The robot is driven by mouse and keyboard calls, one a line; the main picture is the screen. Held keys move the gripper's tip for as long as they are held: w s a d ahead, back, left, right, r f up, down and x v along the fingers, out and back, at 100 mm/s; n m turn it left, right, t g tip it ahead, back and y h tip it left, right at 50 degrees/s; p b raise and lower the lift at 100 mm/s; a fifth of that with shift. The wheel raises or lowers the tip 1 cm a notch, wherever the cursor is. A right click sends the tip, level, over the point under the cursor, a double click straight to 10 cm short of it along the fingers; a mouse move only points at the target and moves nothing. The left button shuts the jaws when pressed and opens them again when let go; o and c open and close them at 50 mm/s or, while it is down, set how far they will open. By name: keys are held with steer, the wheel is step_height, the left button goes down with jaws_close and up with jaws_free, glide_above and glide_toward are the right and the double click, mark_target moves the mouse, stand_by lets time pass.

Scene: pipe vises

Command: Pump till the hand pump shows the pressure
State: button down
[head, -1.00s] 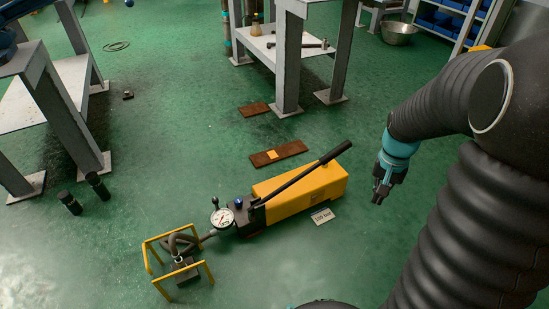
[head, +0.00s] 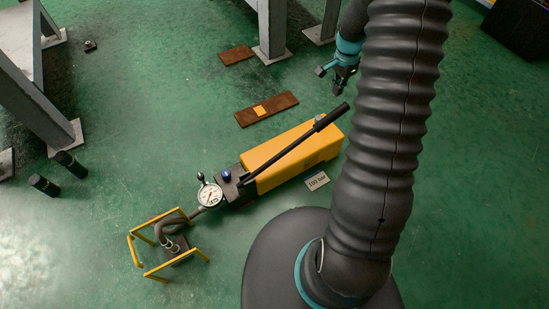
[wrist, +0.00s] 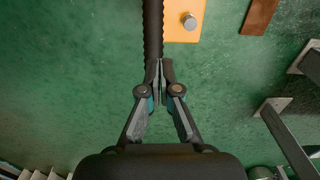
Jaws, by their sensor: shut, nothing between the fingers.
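The yellow hand pump (head: 285,160) lies on the green floor. Its long black handle (head: 300,143) slopes up to the right, its grip end rising past the yellow body. A round white gauge (head: 210,196) with a thin needle sits at the pump's left end; its reading is too small to tell. My gripper (head: 331,82) hangs just beyond the handle's grip end. In the wrist view, my shut, empty fingers (wrist: 161,68) point at the ribbed handle grip (wrist: 152,28); whether they touch it I cannot tell.
A yellow frame (head: 165,243) with a hose stands left of the pump. Two brown plates (head: 280,103) lie behind it. Grey table legs (head: 40,105) and two black cylinders (head: 70,163) are at the left. The floor right of the pump is partly hidden by my arm.

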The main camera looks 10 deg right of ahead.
mark_target(341, 108)
steer(key=shift+s+d+f+m, duration=0.15)
steer(key=shift+s+d+f, duration=0.05)
steer(key=shift+d, duration=0.25)
steer(key=shift+s+d+f+m, duration=0.15)
steer(key=shift+s+d, duration=0.05)
steer(key=shift+d, duration=0.25)
steer(key=shift+a+f+b, duration=0.1)
steer(key=shift+f+b, duration=2.25)
steer(key=shift+f, duration=1)
steer(key=shift+s+f, duration=0.1)
steer(key=shift+w+d+f+b, duration=0.15)
steer(key=shift+d+f+b, duration=0.1)
steer(key=shift+f+b, duration=0.45)
steer(key=shift+w+d+f+b, duration=0.15)
steer(key=shift+d+f+b, duration=0.15)
steer(key=shift+f, duration=0.75)
steer(key=shift+w+d+f+b, duration=0.2)
steer(key=shift+f+b, duration=0.4)
steer(key=shift+f, duration=0.25)
steer(key=shift+w+d+f+b, duration=0.1)
steer(key=shift+d+f+b, duration=0.1)
steer(key=shift+f+b, duration=0.75)
steer(key=shift+w+d+f+b, duration=0.15)
steer(key=shift+f+b, duration=0.25)
steer(key=shift+f, duration=0.9)
steer(key=shift+s+d, duration=0.1)
